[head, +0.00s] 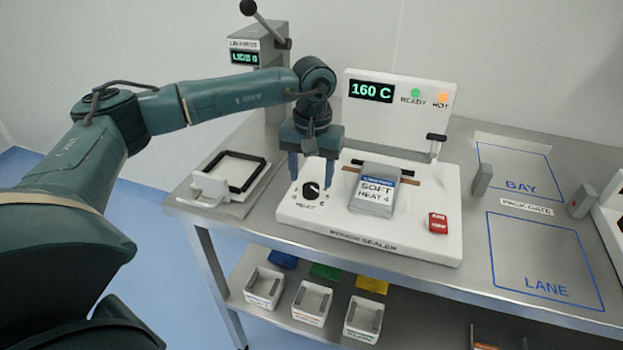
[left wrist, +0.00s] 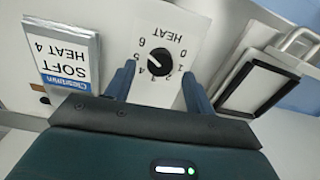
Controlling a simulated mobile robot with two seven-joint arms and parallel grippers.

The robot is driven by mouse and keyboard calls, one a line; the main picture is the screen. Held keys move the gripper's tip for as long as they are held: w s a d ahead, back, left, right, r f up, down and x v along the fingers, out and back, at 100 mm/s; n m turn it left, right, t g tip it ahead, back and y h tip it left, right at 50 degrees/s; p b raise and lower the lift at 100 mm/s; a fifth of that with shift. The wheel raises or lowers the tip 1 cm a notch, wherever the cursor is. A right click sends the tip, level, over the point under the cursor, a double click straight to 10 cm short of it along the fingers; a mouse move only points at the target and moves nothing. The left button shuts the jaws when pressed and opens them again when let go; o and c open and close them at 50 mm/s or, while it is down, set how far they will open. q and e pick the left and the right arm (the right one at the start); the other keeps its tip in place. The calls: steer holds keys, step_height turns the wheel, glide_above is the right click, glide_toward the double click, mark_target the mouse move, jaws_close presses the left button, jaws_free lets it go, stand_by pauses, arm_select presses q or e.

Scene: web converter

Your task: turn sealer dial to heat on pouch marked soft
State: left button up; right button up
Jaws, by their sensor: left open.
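The black sealer dial (head: 310,190) sits on the front left of the white pouch sealer (head: 360,243), above the word HEAT. It also shows in the left wrist view (left wrist: 160,62), ringed by numbers 0 to 6. Its white mark points to the 5–6 side; the exact number is hard to read. The grey pouch (head: 373,192), marked SOFT HEAT 4, lies on the sealer right of the dial; it shows upside down in the left wrist view (left wrist: 62,52). My left gripper (head: 311,179) is open, its fingers on either side of the dial; contact cannot be told. My right gripper is out of view.
The sealer's panel (head: 395,112) reads 160 C, with READY and HOT lamps. A red button (head: 438,222) is at its front right. A black-framed fixture (head: 235,172) stands left. The bay and lane areas at right are clear. White bins (head: 312,302) sit on the lower shelf.

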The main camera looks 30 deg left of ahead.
mark_target(310, 189)
arm_select(q)
steer(key=shift+f, duration=1.4)
steer(key=shift+c, duration=0.2)
steer(key=c, duration=0.9)
